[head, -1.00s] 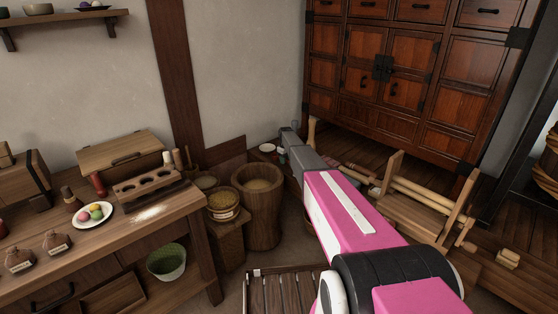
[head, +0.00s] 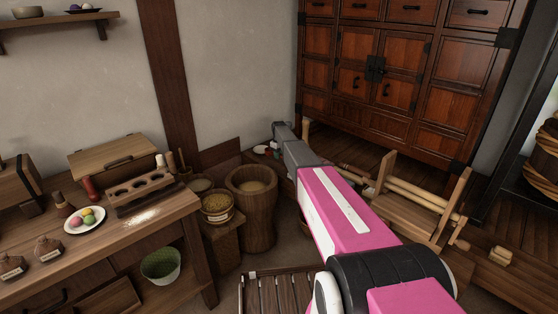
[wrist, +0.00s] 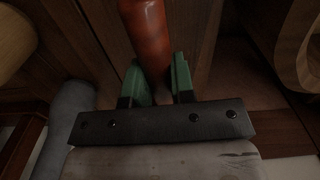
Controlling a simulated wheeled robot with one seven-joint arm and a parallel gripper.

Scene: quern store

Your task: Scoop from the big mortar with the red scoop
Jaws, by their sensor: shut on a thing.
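In the wrist view, my gripper (wrist: 159,85) has its green fingers shut on the red scoop (wrist: 145,30). Only a smooth orange-red length of it, like a handle, shows; its bowl is out of the picture. In the head view my own arm hides the gripper and the scoop. The big mortar (head: 254,218) is a tall wooden tub on the floor, upright, with pale tan contents inside its rim. My arm reaches past its right side, and its far end shows behind the mortar to the right.
A basket of grain (head: 217,207) stands on a low stand left of the mortar. The workbench (head: 165,215) with a plate of coloured balls (head: 85,220) is at left. A wooden frame with rollers (head: 420,205) is at right, before a large cabinet (head: 400,75). A slatted rack (head: 282,293) lies in front.

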